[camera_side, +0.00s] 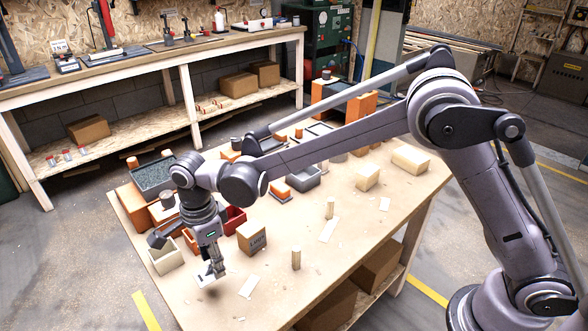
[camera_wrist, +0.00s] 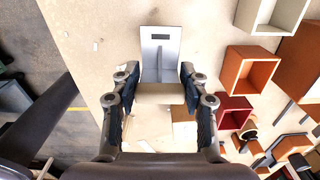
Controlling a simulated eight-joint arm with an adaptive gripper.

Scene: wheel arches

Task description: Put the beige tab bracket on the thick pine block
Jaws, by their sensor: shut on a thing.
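My gripper (camera_side: 212,266) is at the near left of the work table, low over its top. In the wrist view my gripper (camera_wrist: 160,92) has its two fingers on either side of a pale beige part, shut on it. A light grey-white plate with a dark slot, which seems part of the same tab bracket (camera_wrist: 160,48), extends beyond the fingertips. The bracket shows in the side view as a small pale plate (camera_side: 205,281) under the fingers; I cannot tell if it touches the table. Two pale wooden blocks stand at the far right: a larger one (camera_side: 410,159) and a smaller one (camera_side: 367,177). Which is the thick pine block is unclear.
A cardboard box (camera_side: 252,238) stands just right of my gripper. A cream open bin (camera_side: 166,257) and a red bin (camera_side: 233,220) are close by. Small wooden pegs (camera_side: 296,257) and pale strips lie in the table's middle. The right front is mostly clear.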

